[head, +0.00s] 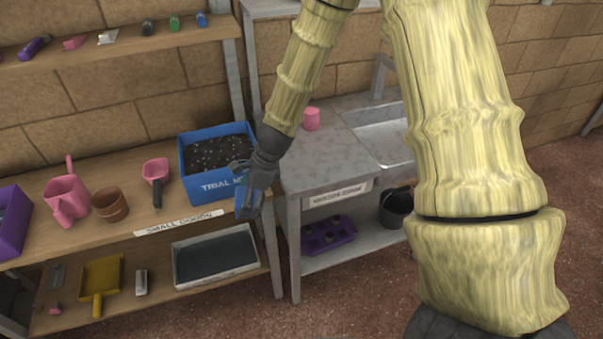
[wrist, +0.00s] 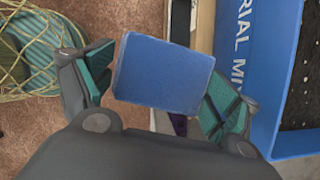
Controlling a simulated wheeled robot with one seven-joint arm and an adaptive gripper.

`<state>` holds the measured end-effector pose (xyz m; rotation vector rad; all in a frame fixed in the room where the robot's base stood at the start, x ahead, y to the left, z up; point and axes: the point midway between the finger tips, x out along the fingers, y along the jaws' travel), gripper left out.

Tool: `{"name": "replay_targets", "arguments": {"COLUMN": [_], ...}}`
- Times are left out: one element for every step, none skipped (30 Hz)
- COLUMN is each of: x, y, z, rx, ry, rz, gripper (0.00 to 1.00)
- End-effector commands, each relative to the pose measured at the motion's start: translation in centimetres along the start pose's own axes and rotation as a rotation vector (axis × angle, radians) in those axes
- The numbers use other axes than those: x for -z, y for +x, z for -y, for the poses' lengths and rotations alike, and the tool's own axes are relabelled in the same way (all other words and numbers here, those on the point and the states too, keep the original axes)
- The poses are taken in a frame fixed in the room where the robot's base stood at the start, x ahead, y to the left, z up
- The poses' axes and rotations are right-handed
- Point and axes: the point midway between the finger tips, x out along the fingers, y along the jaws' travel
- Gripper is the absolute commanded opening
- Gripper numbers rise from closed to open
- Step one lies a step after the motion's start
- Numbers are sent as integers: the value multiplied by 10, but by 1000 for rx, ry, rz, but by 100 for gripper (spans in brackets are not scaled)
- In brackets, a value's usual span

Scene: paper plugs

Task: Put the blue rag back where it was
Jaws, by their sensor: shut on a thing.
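The blue rag (wrist: 163,75) looks like a folded block between the teal finger pads of my gripper (wrist: 158,88) in the wrist view. In the head view my gripper (head: 250,185) points down and the rag (head: 248,208) hangs at its tips. My gripper is shut on the rag. It is in front of the right end of the wooden shelf (head: 130,238), just right of the blue "TRIAL MIX" bin (head: 203,186). Part of the rag is hidden by the fingers in the head view.
A pink watering can (head: 66,197), a brown pot (head: 110,205) and a pink scoop (head: 156,172) stand on the middle shelf. A grey tray (head: 216,257) sits below. A grey bench (head: 330,150) with a sink is at right. A wire basket (wrist: 40,50) shows in the wrist view.

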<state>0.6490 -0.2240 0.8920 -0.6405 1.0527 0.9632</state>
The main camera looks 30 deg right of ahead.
Motion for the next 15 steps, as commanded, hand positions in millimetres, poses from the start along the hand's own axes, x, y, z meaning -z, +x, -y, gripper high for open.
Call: {"name": "replay_targets", "arguments": {"x": [6, 10, 14, 18, 21, 26, 30, 33, 38, 42, 45, 50, 53, 57, 62], "y": [-5, -8, -13, -16, -20, -24, -27, -31, -35, -37, -40, -44, -46, -49, -52], "z": [2, 5, 7, 8, 9, 11, 11, 12, 13, 13, 13, 13, 13, 13, 12], "rx": [51, 82, 122, 151, 179, 215, 240, 264, 294, 316, 337, 365, 384, 404, 429], "ry": [125, 201, 298, 368, 437, 521, 583, 638, 710, 761, 811, 874, 920, 967, 1026], "rz": [5, 5, 5, 5, 5, 4, 4, 3, 3, 2, 1, 2, 1, 1, 0], "gripper": [59, 59, 59, 59, 59, 59, 59, 59, 59, 59, 59, 59, 59, 59, 59]}}
